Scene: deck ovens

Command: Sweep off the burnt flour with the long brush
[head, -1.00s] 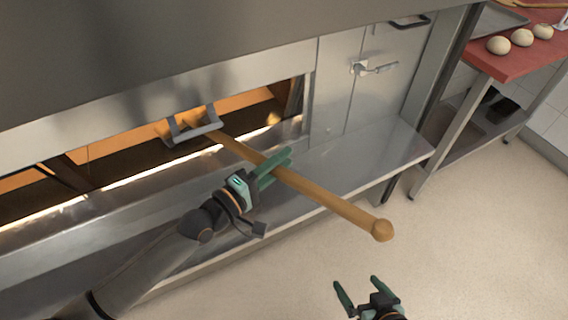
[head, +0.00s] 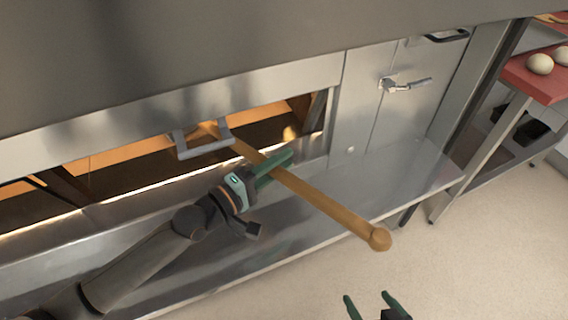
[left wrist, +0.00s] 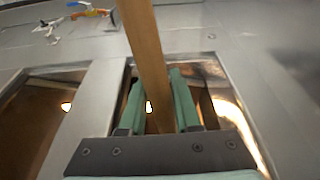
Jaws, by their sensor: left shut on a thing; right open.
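The long brush shows as a wooden handle (head: 325,203) with a rounded knob end, running from the oven mouth out over the steel ledge. Its head is hidden inside the oven, and I see no burnt flour clearly. My left gripper (head: 277,165) is shut around the handle just outside the opening. In the left wrist view the handle (left wrist: 146,50) passes between the green fingers (left wrist: 158,103). The oven opening (head: 120,158) glows orange inside. My right gripper (head: 372,305) is open and empty, low over the floor at the bottom edge.
A steel ledge (head: 400,165) runs below the oven front. A grey door handle (head: 205,143) hangs over the opening, close to the brush handle. A latched steel panel (head: 405,85) is right of it. Dough balls (head: 540,64) sit on a red-topped table (head: 540,86) at upper right.

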